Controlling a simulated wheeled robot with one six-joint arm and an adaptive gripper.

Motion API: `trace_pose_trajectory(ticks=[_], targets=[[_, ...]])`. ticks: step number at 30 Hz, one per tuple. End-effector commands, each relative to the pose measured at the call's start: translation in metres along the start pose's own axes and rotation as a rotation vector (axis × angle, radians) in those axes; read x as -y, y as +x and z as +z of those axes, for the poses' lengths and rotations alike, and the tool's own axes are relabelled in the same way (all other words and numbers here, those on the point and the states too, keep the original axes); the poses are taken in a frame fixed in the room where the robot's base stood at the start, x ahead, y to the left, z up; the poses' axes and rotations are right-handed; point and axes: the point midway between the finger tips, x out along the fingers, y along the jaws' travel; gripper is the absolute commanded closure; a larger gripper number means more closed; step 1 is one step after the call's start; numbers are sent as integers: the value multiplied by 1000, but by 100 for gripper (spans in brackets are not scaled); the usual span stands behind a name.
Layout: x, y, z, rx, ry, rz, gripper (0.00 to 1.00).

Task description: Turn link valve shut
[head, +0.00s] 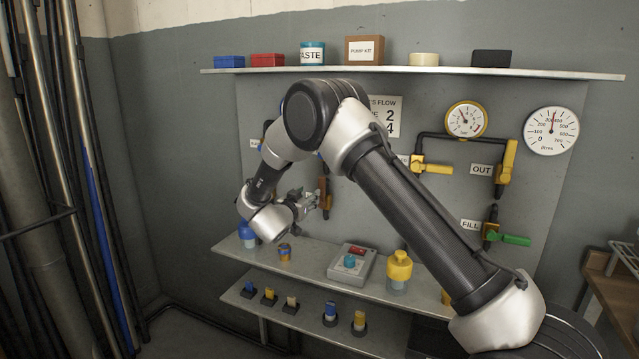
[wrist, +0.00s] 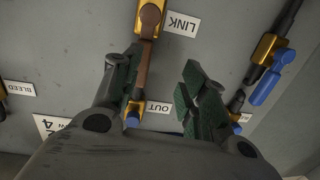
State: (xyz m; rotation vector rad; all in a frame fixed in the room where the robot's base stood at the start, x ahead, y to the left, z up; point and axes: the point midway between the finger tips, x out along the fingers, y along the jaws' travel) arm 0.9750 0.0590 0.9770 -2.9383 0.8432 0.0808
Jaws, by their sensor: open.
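The link valve shows in the wrist view as a brass body (wrist: 150,17) beside the LINK label (wrist: 182,23). Its brown lever (wrist: 146,66) runs down the picture from that body. My gripper (wrist: 162,60) is open, with the lever between its fingers in the picture, closer to the left finger. I cannot tell whether that finger touches it. In the head view my gripper (head: 309,203) is at the panel, just left of the brown lever (head: 325,190), which hangs about upright. My arm hides part of the panel and the valve's label there.
A yellow-handled valve (head: 508,160) at OUT and a green-handled one (head: 514,239) at FILL are to the right. Below is a shelf (head: 313,259) with a blue bottle (head: 247,234), a switch box (head: 352,263) and a yellow-capped bottle (head: 398,268). An upper shelf (head: 420,71) holds boxes.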

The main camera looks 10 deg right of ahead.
Motion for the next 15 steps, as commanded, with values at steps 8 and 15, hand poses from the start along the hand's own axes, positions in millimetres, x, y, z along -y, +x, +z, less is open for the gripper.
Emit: trace_pose_trajectory(ticks=[8, 15], targets=[[-19, 11, -20, -78, -65, 75, 57], [-21, 51, -23, -77, -64, 73, 57]])
